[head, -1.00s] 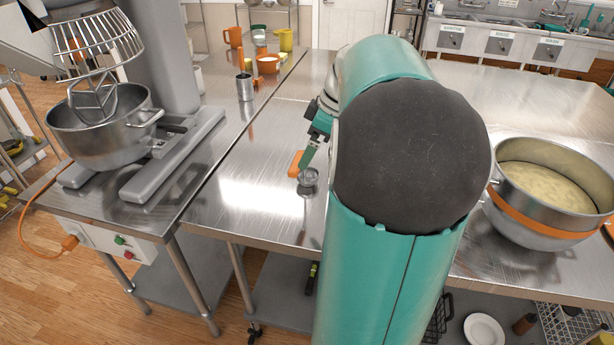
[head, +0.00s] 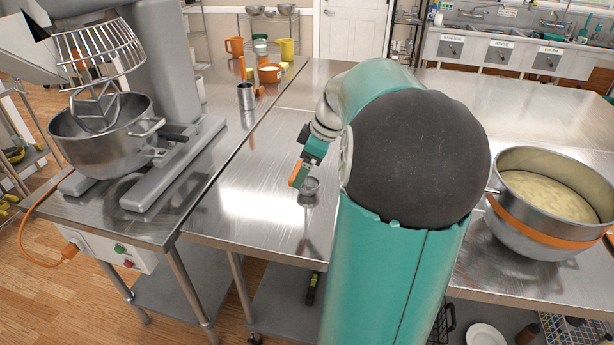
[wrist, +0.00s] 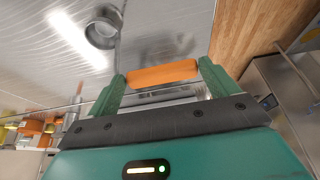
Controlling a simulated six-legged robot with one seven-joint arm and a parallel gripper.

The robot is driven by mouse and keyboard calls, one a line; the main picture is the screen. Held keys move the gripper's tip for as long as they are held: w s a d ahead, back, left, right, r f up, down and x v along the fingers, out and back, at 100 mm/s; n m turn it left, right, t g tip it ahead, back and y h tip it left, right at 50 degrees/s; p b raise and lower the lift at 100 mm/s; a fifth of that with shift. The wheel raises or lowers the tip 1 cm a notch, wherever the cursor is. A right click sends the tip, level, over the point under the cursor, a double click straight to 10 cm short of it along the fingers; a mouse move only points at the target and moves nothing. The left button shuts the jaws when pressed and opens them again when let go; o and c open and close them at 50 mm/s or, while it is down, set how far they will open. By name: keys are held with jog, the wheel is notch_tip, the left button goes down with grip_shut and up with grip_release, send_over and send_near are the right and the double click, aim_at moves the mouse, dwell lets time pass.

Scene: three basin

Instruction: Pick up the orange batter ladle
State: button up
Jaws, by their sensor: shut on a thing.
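The orange batter ladle's orange handle (wrist: 162,74) spans between the two green fingers of my gripper (wrist: 160,82) in the wrist view, and the gripper is shut on it. In the head view the gripper (head: 302,166) is over the steel table, left of my arm. The orange handle (head: 295,174) shows at its tip, tilted. A small round metal bowl (head: 309,186) is just below and right of it; it also shows at the upper left of the wrist view (wrist: 101,33). The join between bowl and handle is hidden. I cannot tell whether the bowl touches the table.
The steel table (head: 235,200) has free room around the gripper. A mixer bowl (head: 100,135) is at left. A large batter pot (head: 540,232) with an orange band is at right.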

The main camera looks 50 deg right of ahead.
jog(key=shift+r, duration=0.15)
jog(key=s+a+r, duration=0.7)
jog(key=s+r, duration=0.5)
jog(key=shift+a+r, duration=0.15)
jog(key=shift+r, duration=0.2)
jog(key=shift+o, duration=0.9)
jog(key=shift+c, duration=1.4)
